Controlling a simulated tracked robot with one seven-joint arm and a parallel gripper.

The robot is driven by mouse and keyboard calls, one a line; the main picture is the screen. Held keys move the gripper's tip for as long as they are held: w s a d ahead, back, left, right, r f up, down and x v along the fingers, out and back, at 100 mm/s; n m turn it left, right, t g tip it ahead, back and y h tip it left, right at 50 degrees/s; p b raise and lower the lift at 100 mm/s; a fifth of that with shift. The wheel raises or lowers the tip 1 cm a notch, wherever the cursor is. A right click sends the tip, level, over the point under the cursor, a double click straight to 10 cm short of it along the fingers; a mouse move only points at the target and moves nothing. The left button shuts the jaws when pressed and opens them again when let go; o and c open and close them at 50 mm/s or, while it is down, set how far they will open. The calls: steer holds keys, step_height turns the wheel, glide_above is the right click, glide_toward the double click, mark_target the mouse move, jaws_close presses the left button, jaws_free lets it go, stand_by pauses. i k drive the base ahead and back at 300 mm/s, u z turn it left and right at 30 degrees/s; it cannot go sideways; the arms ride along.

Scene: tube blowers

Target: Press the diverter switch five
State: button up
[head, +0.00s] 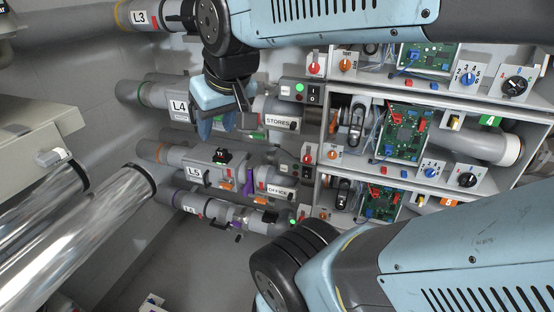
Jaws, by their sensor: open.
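The pipe labelled L5 (194,172) runs across the middle, left of the panel bays. A small black switch-like part (221,156) sits on top of it. My gripper (217,126) is open, with blue fingers pointing down in front of the L4 pipe (179,105). It is above the L5 pipe in the picture and partly covers the pipe between L4 and STORES. I cannot tell whether it touches anything.
The L6 pipe (190,202) lies below L5, and the L3 pipe (138,16) is at the top. Open bays with green circuit boards (406,132), knobs and wires fill the right. Shiny tubes (103,222) stand lower left. My arm covers the top and lower right.

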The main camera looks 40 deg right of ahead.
mark_target(306, 172)
steer(key=u, duration=1.55)
steer(key=i, duration=0.15)
steer(key=z, duration=3.7)
steer(key=k, duration=0.8)
steer(key=u, duration=0.6)
steer(key=i, duration=1)
steer(key=u, duration=0.1)
